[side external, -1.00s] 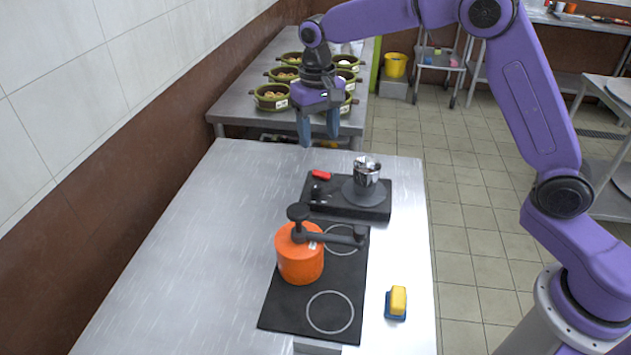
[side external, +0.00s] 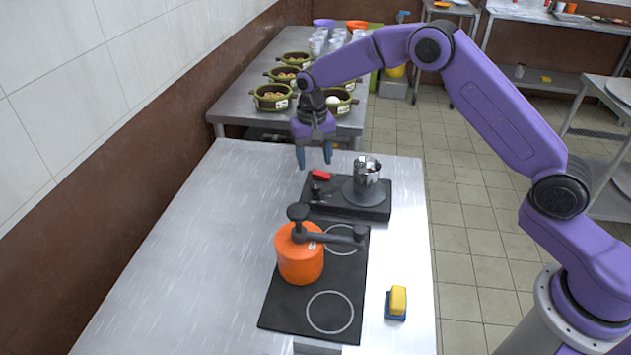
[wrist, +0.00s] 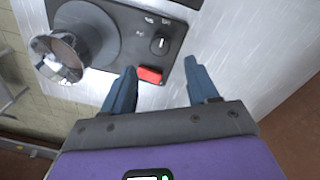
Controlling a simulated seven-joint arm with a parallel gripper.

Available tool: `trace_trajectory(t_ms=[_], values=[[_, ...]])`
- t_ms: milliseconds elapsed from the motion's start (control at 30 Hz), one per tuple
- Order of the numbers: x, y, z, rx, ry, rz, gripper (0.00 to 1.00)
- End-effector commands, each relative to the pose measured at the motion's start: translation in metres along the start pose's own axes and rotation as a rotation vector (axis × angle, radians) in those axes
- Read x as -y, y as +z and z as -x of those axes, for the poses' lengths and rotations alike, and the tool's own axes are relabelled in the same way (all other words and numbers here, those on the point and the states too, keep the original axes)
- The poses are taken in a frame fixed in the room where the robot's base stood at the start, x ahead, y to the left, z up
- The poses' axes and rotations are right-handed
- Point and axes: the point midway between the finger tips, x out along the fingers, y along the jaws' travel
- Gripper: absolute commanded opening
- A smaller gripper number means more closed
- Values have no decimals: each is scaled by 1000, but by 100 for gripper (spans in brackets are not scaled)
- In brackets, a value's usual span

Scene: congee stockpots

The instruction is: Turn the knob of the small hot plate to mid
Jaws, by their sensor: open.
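The small hot plate (side external: 345,207) is a black unit on the steel counter, with a round burner at its right carrying a shiny metal cup (side external: 367,170). Its dark knob (side external: 316,190) is on the left part of the top, by a red piece (side external: 321,175). In the wrist view the knob (wrist: 160,44) shows a white pointer mark, with small white labels too blurred to read. My gripper (side external: 314,163) is open and empty above the hot plate's far left edge. In the wrist view its fingers (wrist: 160,70) straddle the red piece in the picture, with the knob just beyond; neither appears touched.
A black two-ring cooktop (side external: 290,315) with an orange pot (side external: 300,262) stands nearer the camera. A yellow-and-blue sponge-like block (side external: 397,302) lies at the right. Green bowls (side external: 272,97) and cups stand on the table behind. The counter's left side is clear.

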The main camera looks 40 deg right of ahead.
Motion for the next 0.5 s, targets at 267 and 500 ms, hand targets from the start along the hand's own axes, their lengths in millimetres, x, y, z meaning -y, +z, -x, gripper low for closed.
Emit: trace_trajectory(t_ms=[267, 500], values=[[0, 0, -51, 2, 1, 0, 59], [0, 0, -75, 0, 0, 0, 59]])
